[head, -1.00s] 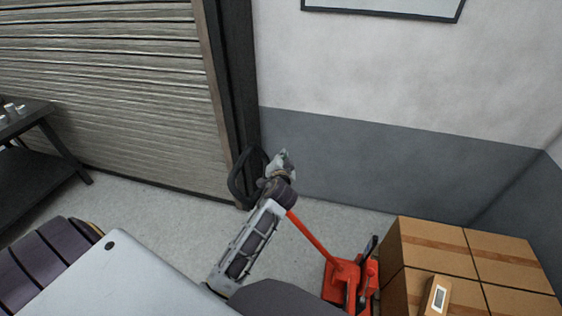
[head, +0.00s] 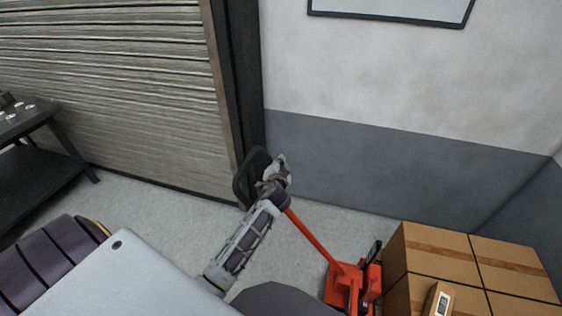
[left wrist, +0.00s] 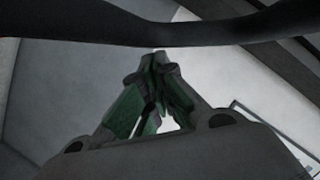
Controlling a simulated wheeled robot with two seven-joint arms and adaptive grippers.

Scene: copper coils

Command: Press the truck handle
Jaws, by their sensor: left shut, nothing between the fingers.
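The red pallet truck (head: 350,285) stands on the floor at the lower right. Its red shaft (head: 312,238) leans up and left to a black loop handle (head: 249,176) in front of the door frame. My left gripper (head: 282,160) is at the right side of the handle's loop, with its wrist over the top of the shaft. In the left wrist view the gripper's green fingers (left wrist: 157,62) meet at their tips with nothing between them. A dark bar (left wrist: 160,32), probably the handle, crosses the top of that view. Whether the gripper touches the handle is unclear.
A slatted shutter (head: 110,90) and grey wall (head: 400,160) lie behind. A dark table (head: 45,125) is at the left. The floor between is clear.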

